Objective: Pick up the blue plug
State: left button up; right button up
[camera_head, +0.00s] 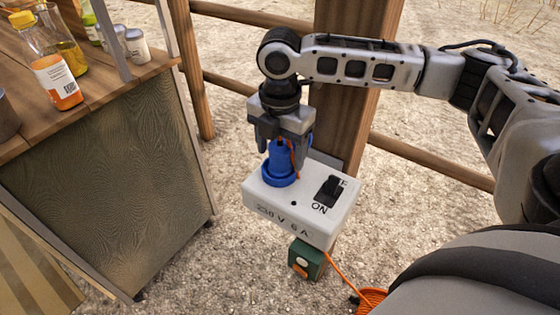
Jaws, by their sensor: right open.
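The blue plug (281,165) stands upright on the top face of a white box (262,192) marked "230 V 6 A", with a black switch (331,190) beside the word "ON". My right gripper (283,148) points down over the plug, its fingers on either side of the plug's upper part. The jaws are open; whether a finger touches the plug I cannot tell. A short orange cord shows at the plug's upper right side, partly hidden by a finger. My left gripper is out of view.
The box is by a wooden post (343,120) with fence rails behind. A green box (306,260) is below it, with an orange cable (371,299) coiled on the gravel. A wooden counter (110,85) with bottles and jars stands at left. Gravel between is clear.

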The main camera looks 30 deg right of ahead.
aim_at(279, 139)
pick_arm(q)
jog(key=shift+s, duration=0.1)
pick_arm(e)
jog(key=c, duration=1.2)
jog(key=shift+c, duration=0.2)
jog(key=shift+r, duration=0.5)
notch_tip(279, 139, up, 2)
jog(key=shift+r+p, duration=0.25)
jog(key=shift+p, duration=0.35)
pick_arm(q)
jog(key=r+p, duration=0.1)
jog(key=p, duration=0.1)
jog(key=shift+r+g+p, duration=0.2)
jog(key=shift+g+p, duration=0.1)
jog(key=shift+p, duration=0.1)
pick_arm(e)
jog(key=s+a+r, duration=0.1)
jog(key=s+r, duration=0.8)
jog(key=s, duration=0.5)
jog(key=shift+r, duration=0.25)
